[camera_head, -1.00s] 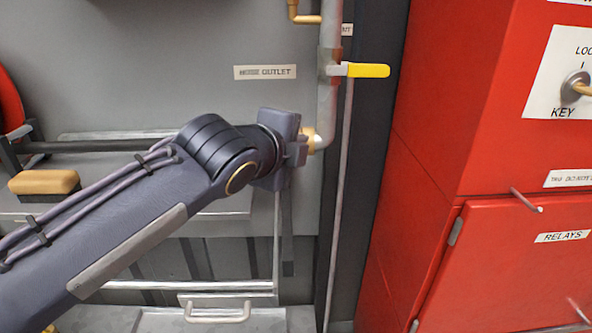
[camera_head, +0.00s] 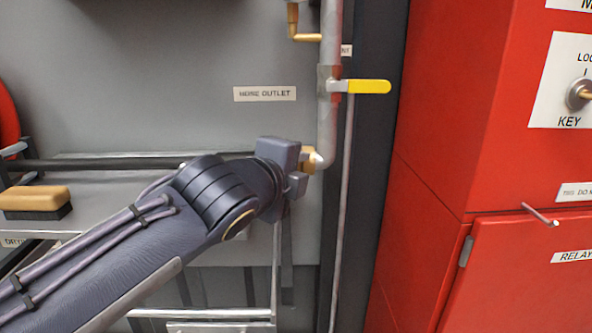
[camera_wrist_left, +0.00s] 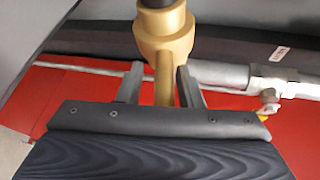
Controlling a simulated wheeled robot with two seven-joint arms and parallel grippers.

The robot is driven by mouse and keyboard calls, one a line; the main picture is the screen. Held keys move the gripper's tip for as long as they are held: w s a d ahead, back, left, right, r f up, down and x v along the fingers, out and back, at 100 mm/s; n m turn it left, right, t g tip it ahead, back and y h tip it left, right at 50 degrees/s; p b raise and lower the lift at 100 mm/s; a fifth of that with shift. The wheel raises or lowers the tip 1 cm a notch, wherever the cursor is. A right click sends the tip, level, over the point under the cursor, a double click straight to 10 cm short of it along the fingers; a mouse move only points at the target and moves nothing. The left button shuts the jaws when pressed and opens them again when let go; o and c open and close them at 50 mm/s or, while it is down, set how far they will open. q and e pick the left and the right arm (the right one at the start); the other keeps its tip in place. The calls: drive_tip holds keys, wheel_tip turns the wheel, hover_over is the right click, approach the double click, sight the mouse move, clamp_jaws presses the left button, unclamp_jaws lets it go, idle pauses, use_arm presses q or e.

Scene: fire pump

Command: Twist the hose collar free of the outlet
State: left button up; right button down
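The brass collar (camera_head: 308,160) sits at the lower end of the grey outlet pipe (camera_head: 327,125), below the label reading as an outlet. My left gripper (camera_head: 298,170) is right at the collar, partly covering it from the left. In the left wrist view the brass piece (camera_wrist_left: 165,42) has a wide round top and a narrower stem running down between my two fingers (camera_wrist_left: 160,85). A gap shows between the stem and the left finger; the right finger is very close to it. The fingers look open around the stem. My right gripper is not in view.
A valve with a yellow lever (camera_head: 368,87) is on the pipe above the collar. A red cabinet (camera_head: 430,170) stands at the right, with a thin rod (camera_head: 540,214) sticking out. A wooden brush (camera_head: 36,201) lies on the shelf at left.

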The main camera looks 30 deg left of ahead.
use_arm(q)
drive_tip(key=shift+o, duration=0.2)
drive_tip(key=shift+s+r, duration=0.15)
drive_tip(key=p+v, duration=0.1)
drive_tip(key=v, duration=0.6)
drive_tip(key=shift+s+p, duration=0.3)
drive_tip(key=shift+p, duration=0.1)
drive_tip(key=shift+d, duration=0.1)
